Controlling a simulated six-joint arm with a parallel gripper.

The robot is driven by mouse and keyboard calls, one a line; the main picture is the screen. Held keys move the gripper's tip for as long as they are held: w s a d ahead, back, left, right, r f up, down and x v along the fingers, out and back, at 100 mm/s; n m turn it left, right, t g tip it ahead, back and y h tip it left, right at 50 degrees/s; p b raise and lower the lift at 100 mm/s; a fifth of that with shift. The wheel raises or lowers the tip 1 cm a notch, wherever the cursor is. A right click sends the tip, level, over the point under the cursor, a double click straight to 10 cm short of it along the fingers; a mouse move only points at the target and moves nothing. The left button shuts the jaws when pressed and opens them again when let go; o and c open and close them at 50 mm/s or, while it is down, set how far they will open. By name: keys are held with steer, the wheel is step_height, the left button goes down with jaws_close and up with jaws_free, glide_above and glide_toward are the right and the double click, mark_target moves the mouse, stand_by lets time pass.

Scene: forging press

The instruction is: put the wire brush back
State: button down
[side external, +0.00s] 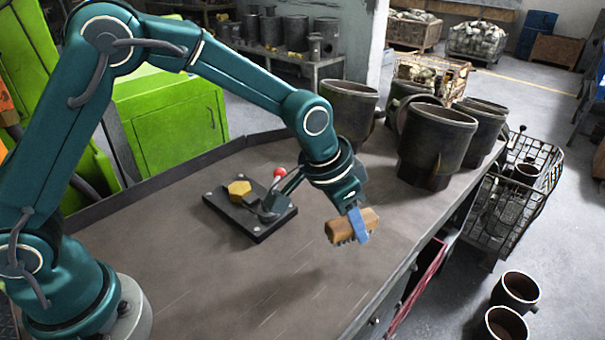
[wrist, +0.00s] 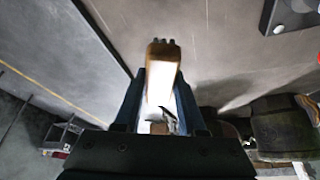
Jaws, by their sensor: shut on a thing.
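The wire brush (side external: 338,229) has a brown wooden block with dark bristles on its underside. My gripper (side external: 359,224) is shut on it, with a blue finger across the block. The brush hangs above the table, near its right edge, bristles facing down. In the wrist view the brush (wrist: 160,62) sits between the two blue fingers of my gripper (wrist: 160,88), its far end sticking out past them. No holder for the brush can be made out.
A black plate (side external: 225,212) with a brass hexagonal piece (side external: 239,188) and a red-knobbed lever (side external: 279,173) lies left of the brush. Large dark metal cups (side external: 437,140) stand at the table's back right. The front of the table (side external: 230,285) is clear. A wire basket (side external: 515,195) stands beyond the right edge.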

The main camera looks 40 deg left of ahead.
mark_target(354, 259)
steer(key=shift+d+f, duration=0.45)
steer(key=shift+d, duration=0.2)
steer(key=shift+f, duration=1.95)
steer(key=shift+f, duration=0.1)
steer(key=shift+c, duration=2.4)
jaws_free()
